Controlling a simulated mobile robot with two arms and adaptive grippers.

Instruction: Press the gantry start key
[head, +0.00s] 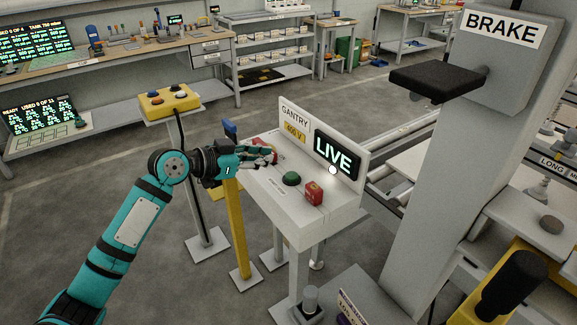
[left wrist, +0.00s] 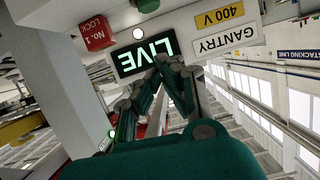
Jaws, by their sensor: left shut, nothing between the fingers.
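The gantry panel (head: 330,220) is a pale sloped desk with an upright back marked GANTRY and 400 V. Its display (head: 338,154) reads LIVE in green, and it shows upside down in the left wrist view (left wrist: 147,57). A round green key (head: 291,179) sits on the desk top, partly cut off at the top of the left wrist view (left wrist: 145,5). My left gripper (head: 273,157) is shut and empty, over the desk's left part, left of and behind the green key. Its closed fingertips also show in the left wrist view (left wrist: 166,62). My right gripper is out of view.
A red lock block (head: 313,194) sits right of the green key; a white lamp (head: 333,170) is below the display. A grey column with a BRAKE sign (head: 503,27) and black pad (head: 437,82) stands right. A yellow button box (head: 169,102) stands behind left.

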